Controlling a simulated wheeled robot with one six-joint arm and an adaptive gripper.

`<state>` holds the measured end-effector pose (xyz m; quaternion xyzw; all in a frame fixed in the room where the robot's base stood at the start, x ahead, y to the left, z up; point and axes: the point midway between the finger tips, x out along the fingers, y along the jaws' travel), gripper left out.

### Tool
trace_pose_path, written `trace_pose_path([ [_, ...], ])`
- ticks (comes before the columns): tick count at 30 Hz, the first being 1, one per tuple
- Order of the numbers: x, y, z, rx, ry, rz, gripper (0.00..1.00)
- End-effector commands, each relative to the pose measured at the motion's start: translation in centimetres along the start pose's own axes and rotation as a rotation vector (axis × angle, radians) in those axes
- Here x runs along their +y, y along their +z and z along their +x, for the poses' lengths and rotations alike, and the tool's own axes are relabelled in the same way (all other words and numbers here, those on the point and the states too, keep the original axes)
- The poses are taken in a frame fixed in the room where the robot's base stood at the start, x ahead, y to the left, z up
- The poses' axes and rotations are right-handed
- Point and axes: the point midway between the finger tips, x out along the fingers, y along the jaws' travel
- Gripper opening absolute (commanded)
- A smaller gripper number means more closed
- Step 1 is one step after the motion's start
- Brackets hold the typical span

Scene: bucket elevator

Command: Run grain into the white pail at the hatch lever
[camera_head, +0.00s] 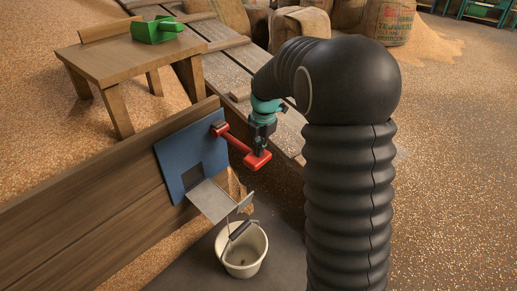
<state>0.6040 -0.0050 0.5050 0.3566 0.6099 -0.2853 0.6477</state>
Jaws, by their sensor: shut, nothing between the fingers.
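The white pail (243,261) stands upright on the dark floor, its handle raised, below the metal chute (211,200). What lies at its bottom is too small to tell. The chute slopes down from a dark opening in the blue hatch plate (178,154) on the wooden wall. The red hatch lever (234,141) sticks out from the plate's upper right and ends in a red grip (257,161). My gripper (259,148) is shut and empty, pointing down right at the grip; I cannot tell whether it touches it.
A wooden table (130,57) with a green scoop (157,29) stands in the grain behind the wooden wall (85,205). Grain sacks (385,22) stand at the back. Wooden planks (240,70) run behind my arm. Scattered grain covers the floor at right.

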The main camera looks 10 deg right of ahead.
Motion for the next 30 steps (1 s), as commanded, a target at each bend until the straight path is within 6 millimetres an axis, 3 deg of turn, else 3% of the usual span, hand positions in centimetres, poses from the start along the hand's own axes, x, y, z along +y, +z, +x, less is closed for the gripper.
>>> trace_pose_path([
  [1,-0.3,-0.1,2.2,0.004,-0.006,0.000,0.00],
  [6,0.0,-0.1,4.6,0.003,-0.006,-0.002,0.00],
  [30,-0.1,-0.2,5.5,0.008,-0.014,-0.002,0.00],
])
